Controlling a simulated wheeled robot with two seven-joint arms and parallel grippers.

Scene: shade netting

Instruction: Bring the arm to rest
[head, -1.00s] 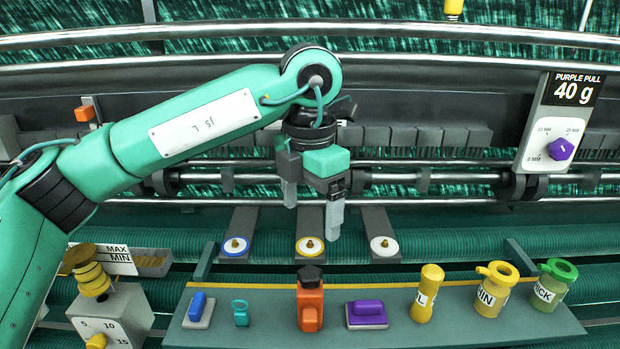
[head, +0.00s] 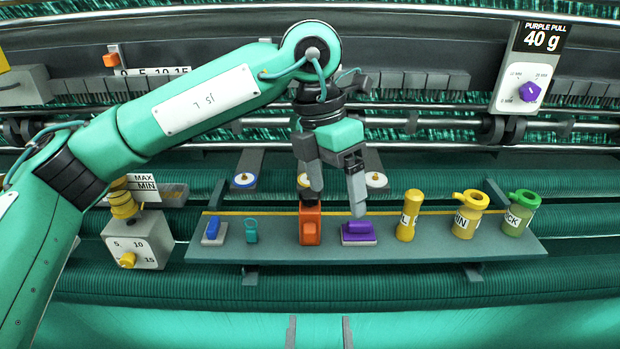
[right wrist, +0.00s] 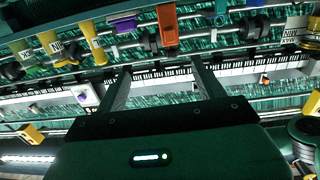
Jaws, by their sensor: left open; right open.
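My left arm comes in from the left across the head view. Its gripper (head: 336,197) points down with fingers apart and nothing between them. In the picture the fingers overlap the orange block tool (head: 310,226) and the purple block (head: 358,229) on the shelf; I cannot tell whether they touch. The tips of my right gripper (head: 319,331) show apart at the bottom edge of the head view. In the right wrist view my right gripper (right wrist: 162,82) is open and empty, its fingers spread over the machine.
The shelf (head: 380,249) also holds a blue block (head: 212,230), a teal ring piece (head: 251,231) and yellow and green containers (head: 467,215). A grey dial box (head: 140,238) stands left. Rollers and rails cross behind. The green netting (head: 180,320) in front looks clear.

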